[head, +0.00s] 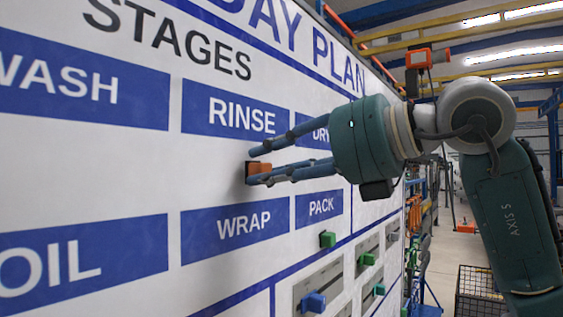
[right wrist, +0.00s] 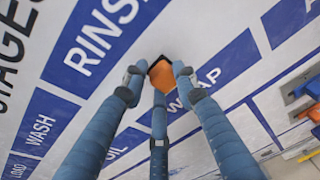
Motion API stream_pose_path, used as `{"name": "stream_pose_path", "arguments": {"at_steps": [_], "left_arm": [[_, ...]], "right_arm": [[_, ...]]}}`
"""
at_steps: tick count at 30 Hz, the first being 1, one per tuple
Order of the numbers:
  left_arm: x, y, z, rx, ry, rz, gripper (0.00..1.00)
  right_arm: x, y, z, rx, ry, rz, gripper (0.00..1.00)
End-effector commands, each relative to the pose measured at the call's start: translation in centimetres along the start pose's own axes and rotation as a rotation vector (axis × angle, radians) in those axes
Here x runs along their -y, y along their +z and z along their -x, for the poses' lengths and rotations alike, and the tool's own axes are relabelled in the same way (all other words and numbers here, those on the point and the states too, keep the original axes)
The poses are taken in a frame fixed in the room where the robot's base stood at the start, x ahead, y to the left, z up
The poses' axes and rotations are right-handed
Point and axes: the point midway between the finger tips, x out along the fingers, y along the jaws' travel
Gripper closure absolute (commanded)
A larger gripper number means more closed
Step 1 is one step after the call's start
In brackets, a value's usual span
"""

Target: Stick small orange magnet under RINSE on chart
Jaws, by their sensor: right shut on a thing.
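The white chart (head: 190,195) stands at an angle on the left with blue stage labels. The RINSE label (head: 241,115) is in its upper middle; it also shows in the right wrist view (right wrist: 98,38). My right gripper (head: 254,166) is shut on the small orange magnet (head: 262,169), which has a dark back face. The magnet is below RINSE and above WRAP, at or very near the chart; I cannot tell whether it touches. In the right wrist view the magnet (right wrist: 162,76) shows between the blue fingers. My left gripper is not in view.
The WRAP label (head: 238,230) is below, and PACK (head: 321,206) is lower right. Several green and blue magnets, including a blue one (head: 313,302), sit on slotted panels lower right. The chart around the held magnet is bare. A wire basket (head: 480,290) stands on the floor.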

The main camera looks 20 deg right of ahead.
Motion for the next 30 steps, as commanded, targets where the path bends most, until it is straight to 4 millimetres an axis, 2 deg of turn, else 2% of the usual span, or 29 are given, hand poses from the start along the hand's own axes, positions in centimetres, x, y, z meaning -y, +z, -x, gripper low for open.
{"name": "stream_pose_path", "arguments": {"at_steps": [30], "left_arm": [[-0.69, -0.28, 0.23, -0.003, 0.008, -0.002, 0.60]], "right_arm": [[-0.06, 0.15, -0.80, 0.000, 0.000, 0.000, 0.93]]}}
